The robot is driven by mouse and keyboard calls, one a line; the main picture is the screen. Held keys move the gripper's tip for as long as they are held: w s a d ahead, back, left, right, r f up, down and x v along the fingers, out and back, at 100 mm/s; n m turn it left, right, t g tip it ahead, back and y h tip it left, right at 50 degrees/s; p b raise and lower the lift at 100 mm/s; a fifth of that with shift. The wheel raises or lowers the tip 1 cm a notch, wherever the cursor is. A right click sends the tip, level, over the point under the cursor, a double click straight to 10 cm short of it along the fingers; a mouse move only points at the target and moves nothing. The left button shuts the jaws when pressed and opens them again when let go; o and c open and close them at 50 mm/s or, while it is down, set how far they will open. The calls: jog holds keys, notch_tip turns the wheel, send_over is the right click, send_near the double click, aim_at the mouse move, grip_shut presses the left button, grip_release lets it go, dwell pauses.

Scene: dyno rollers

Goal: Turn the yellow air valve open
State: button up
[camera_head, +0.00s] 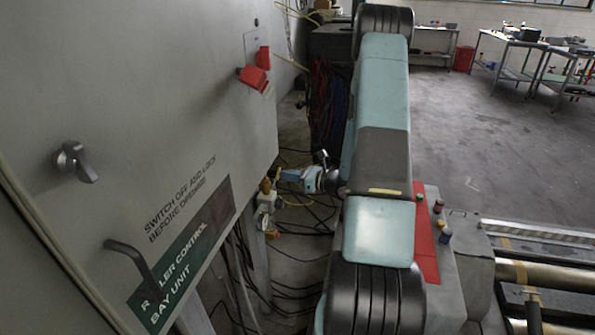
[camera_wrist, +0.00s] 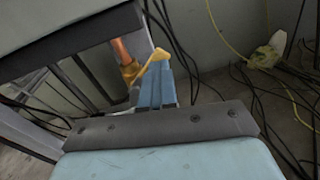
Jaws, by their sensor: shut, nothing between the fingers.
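The yellow air valve (camera_head: 266,185) sits at the lower right edge of the grey cabinet in the head view. In the wrist view its yellow lever (camera_wrist: 151,62) runs up and right from a brass body (camera_wrist: 130,73) on a copper-coloured pipe. My gripper (camera_head: 286,175) points left at the valve from its right side. In the wrist view my blue fingers (camera_wrist: 156,80) are together and empty, with their tips right at the lever. I cannot tell whether they touch it. My fingers hide part of the lever's near side.
The grey cabinet (camera_head: 150,70) fills the left, with a red switch (camera_head: 255,77), a dark handle (camera_head: 135,262) and a green sign (camera_head: 180,262). Black cables (camera_head: 300,245) hang and lie below the valve. A control box with buttons (camera_head: 445,250) and rollers (camera_head: 550,275) stand right.

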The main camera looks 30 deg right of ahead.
jog(key=shift+s+a+f+g+y, duration=0.1)
jog(key=shift+a+f+g+y, duration=0.25)
jog(key=shift+a, duration=0.2)
jog(key=shift+o, duration=0.8)
jog(key=shift+s+d, duration=0.15)
jog(key=shift+s, duration=0.05)
jog(key=w+d+v, duration=0.1)
jog(key=v, duration=1.3)
jog(key=shift+d+f, duration=0.2)
jog(key=shift+f, duration=0.05)
jog(key=shift+s, duration=0.15)
jog(key=shift+d, duration=0.15)
